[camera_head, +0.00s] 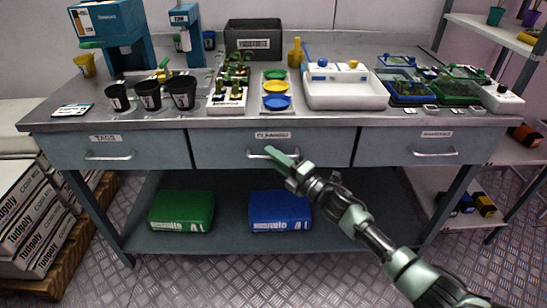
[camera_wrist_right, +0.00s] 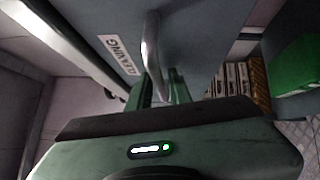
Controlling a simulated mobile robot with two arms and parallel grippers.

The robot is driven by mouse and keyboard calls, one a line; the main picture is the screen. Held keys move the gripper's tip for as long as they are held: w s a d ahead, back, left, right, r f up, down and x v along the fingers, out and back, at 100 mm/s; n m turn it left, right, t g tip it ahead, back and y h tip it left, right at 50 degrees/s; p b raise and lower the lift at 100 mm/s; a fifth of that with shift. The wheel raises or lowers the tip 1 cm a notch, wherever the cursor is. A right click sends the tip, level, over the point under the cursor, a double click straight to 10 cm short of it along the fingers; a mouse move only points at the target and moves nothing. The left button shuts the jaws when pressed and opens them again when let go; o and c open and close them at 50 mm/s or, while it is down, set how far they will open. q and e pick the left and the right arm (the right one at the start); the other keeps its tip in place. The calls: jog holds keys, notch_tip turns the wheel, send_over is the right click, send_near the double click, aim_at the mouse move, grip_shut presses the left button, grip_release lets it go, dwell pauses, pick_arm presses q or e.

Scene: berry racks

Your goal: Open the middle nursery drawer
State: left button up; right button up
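The middle drawer (camera_head: 225,150) sits under the tabletop and looks flush with its neighbours. Its label reads CLEANING, and it also shows in the right wrist view (camera_wrist_right: 195,30). Its metal bar handle (camera_head: 257,156) runs across the front. My right gripper (camera_head: 287,156) is at the handle's right part. In the right wrist view the handle (camera_wrist_right: 151,45) runs down into the gap between the two green fingers (camera_wrist_right: 163,90). The fingers stand apart, with a gap visible beside the bar; firm contact cannot be made out. My left gripper is not in view.
The TAGS drawer (camera_head: 65,152) is at left and another labelled drawer (camera_head: 400,149) at right, both shut. A green bag (camera_head: 182,211) and a blue bag (camera_head: 281,210) lie on the lower shelf. Floor in front is clear.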

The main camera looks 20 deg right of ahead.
grip_shut()
dwell(1.5)
